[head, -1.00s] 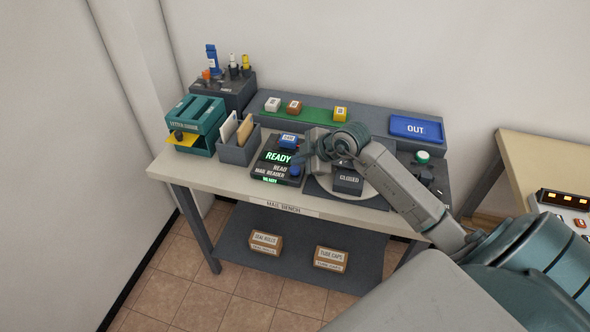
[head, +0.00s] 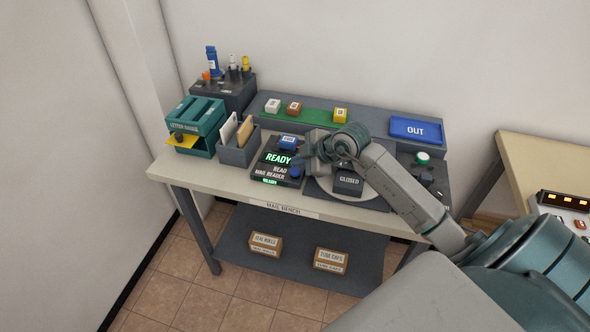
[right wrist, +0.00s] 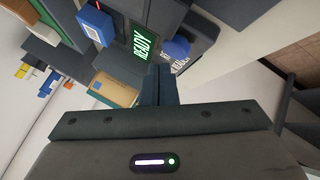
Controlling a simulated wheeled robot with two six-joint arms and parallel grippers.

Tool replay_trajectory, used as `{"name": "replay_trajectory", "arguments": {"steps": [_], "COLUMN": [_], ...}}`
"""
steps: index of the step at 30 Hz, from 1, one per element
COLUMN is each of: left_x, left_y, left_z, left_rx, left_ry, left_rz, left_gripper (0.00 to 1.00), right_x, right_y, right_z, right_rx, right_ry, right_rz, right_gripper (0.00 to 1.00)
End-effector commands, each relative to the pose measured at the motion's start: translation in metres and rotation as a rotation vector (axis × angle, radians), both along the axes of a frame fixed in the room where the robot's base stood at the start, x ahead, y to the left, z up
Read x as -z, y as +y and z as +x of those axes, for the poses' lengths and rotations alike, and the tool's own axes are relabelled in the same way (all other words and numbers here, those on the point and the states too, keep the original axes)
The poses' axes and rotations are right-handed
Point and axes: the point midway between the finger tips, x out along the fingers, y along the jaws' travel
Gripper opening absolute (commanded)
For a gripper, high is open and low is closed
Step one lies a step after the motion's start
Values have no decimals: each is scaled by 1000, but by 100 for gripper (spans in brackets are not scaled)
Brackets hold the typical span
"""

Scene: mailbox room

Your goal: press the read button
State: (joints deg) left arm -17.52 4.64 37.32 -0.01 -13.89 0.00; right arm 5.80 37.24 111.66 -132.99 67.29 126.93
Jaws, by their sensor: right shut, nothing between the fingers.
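The mail reader (head: 268,172) is a dark box on the bench with a green lit READY display (head: 278,159). Its round blue read button (head: 296,173) sits at the reader's right side, by the READ label. The button also shows in the right wrist view (right wrist: 178,48), just beyond the fingertips. My right gripper (head: 306,168) is shut and empty, close above the button. In the right wrist view its closed fingers (right wrist: 159,72) point toward the reader. I cannot tell whether they touch the button. My left gripper is not in view.
A blue block (head: 288,142) sits at the reader's back. A letter holder (head: 238,153) stands left of it. A round plate (head: 365,190) with a CLOSED box (head: 348,180) lies to the right, under my arm. A blue OUT tray (head: 416,129) is at the back right.

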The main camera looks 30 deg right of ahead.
Motion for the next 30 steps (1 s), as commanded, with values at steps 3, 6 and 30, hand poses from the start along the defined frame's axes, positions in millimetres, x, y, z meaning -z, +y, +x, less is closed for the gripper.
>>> {"name": "replay_trajectory", "arguments": {"steps": [3, 6, 30], "left_x": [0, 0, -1], "left_y": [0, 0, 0], "left_z": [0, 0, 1], "left_rx": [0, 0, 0], "left_ry": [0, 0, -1], "left_rz": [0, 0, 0], "left_gripper": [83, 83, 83], "right_x": [0, 0, 8], "right_y": [0, 0, 0], "right_z": [0, 0, 0], "right_rx": [0, 0, 0], "right_ry": [0, 0, 0], "right_rz": [0, 0, 1], "right_gripper": [0, 0, 0]}}
